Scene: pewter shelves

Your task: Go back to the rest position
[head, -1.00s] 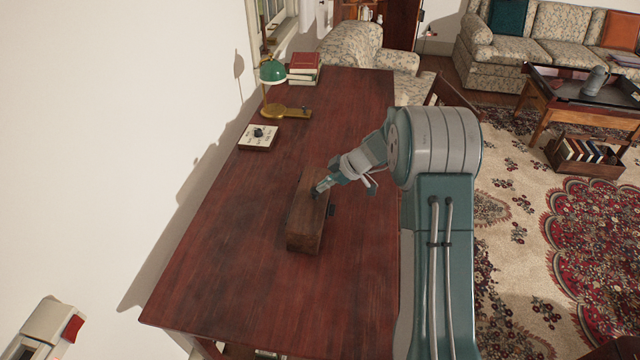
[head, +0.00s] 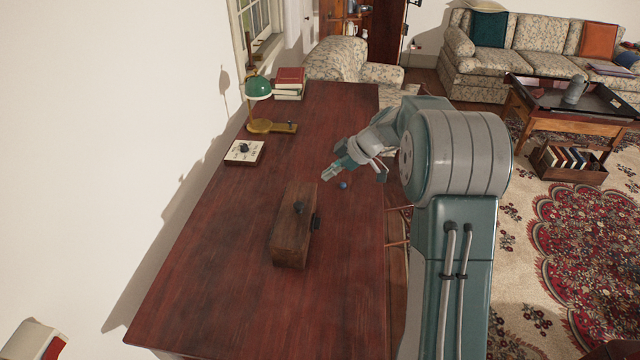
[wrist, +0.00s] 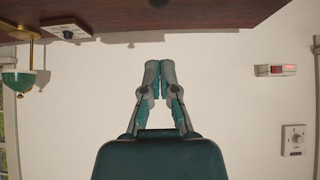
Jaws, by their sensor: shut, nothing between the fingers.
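My gripper (head: 333,172) hangs above the right part of the dark red wooden desk (head: 230,290), apart from everything on it. In the wrist view my gripper (wrist: 159,80) has its two fingers together with nothing between them. The wrist view is upside down, with the desk's edge at the top and a pale wall behind the fingers. A long wooden box (head: 292,240) with a dark knob on top lies on the desk, to the left of and nearer than my gripper. A small blue-grey ball (head: 343,185) shows just below my gripper.
A green desk lamp (head: 259,88), a stack of books (head: 289,80) and a dial box (head: 244,152) stand at the back of the desk. A patterned armchair (head: 340,60) is behind it. The front of the desk is clear.

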